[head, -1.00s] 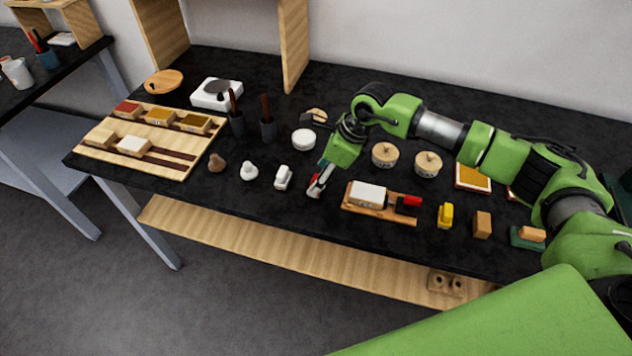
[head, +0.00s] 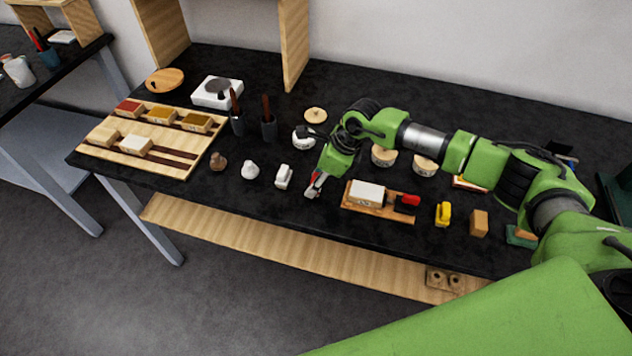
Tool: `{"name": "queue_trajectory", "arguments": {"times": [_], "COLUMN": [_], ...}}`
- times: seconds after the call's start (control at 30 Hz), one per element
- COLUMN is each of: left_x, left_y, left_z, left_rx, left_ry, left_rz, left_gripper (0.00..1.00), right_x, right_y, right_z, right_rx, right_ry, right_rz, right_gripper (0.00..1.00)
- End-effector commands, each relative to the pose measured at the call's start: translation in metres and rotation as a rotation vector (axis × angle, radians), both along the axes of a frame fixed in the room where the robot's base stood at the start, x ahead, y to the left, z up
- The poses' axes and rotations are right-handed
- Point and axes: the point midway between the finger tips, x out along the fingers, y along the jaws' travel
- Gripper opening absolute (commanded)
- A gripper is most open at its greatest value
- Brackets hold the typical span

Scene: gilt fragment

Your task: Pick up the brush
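No brush can be told with certainty. Two brown handles, possibly of brushes, stand upright in dark cups: one in the left cup (head: 237,124) and one in the right cup (head: 269,129). My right gripper (head: 312,189) points down close to the front part of the black table, right of a small white block (head: 284,176). It is well to the right of and nearer than the cups. Red and pale grey parts show at its tip; I cannot tell if it holds something. My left gripper is not in view.
On the black table (head: 330,235), a wooden tray (head: 97,151) of coloured blocks is at left. A white device (head: 217,93) stands behind. Right of my gripper is a wooden board (head: 385,211) with a white block and a red-and-black item. A yellow object (head: 443,214) is beyond.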

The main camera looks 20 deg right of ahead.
Motion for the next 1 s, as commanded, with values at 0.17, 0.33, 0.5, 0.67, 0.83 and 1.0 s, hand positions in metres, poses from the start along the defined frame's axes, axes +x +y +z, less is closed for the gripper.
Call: {"name": "queue_trajectory", "arguments": {"times": [0.17,0.33,0.5,0.67,0.83,1.0], "left_x": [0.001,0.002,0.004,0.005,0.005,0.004], "left_y": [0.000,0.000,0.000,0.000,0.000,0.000], "left_z": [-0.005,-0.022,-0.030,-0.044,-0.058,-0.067], "left_rx": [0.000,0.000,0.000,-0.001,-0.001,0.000], "left_ry": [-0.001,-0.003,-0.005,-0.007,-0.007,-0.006], "left_rz": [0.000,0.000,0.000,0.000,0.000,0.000], "left_gripper": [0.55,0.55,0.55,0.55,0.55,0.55], "right_x": [0.000,0.002,-0.020,-0.049,-0.085,-0.115], "right_y": [0.000,0.000,-0.001,-0.001,-0.001,-0.001], "right_z": [0.005,0.023,0.052,0.087,0.103,0.116], "right_rx": [0.000,0.000,-0.002,-0.001,-0.001,-0.002], "right_ry": [-0.002,-0.007,-0.005,-0.008,-0.005,-0.003], "right_rz": [0.001,0.001,0.004,0.005,0.003,0.002], "right_gripper": [0.16,0.16,0.16,0.16,0.16,0.16]}}
